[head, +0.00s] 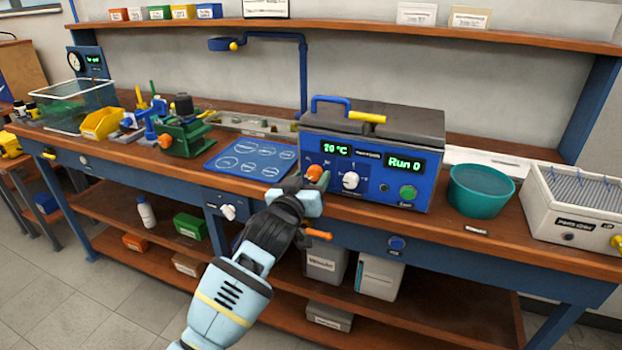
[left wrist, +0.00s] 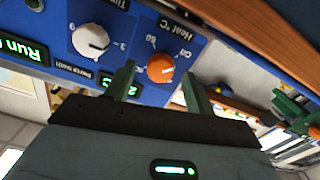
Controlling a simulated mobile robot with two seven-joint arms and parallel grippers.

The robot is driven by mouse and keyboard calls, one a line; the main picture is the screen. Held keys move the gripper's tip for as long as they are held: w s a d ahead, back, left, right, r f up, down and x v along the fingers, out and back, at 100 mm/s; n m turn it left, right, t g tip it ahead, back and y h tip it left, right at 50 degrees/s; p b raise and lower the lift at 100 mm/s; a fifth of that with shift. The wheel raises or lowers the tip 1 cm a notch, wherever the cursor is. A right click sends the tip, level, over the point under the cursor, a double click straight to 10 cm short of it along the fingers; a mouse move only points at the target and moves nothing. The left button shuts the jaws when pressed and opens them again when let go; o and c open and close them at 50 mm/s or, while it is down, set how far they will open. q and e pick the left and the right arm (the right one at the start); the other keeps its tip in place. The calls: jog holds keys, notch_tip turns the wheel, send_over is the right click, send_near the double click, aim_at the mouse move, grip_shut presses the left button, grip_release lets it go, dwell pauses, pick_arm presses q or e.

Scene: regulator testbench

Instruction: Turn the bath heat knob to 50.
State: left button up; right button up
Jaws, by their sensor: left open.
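The blue bath unit (head: 440,190) stands on the bench with a grey lid, a green temperature display that seems to read 20 °C and a second display reading Run 0. Its orange heat knob (head: 314,172) is at the left of the front panel, beside a white knob (head: 351,181). In the left wrist view the orange knob (left wrist: 160,68), marked Heat °C, shows between the tips of my left gripper's two green fingers. My left gripper (head: 311,187) is open in front of the knob, with gaps visible at both sides. I cannot tell its exact depth. My right gripper is not in view.
A teal bowl (head: 481,190) and a white rack box (head: 577,207) stand right of the bath. A blue mat (head: 250,158) lies left of it. An orange handle (head: 318,234) sticks out at the bench front, close to my left arm.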

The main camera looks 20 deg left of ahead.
pick_arm(q)
jog(key=shift+w, duration=0.45)
jog(key=c, duration=1)
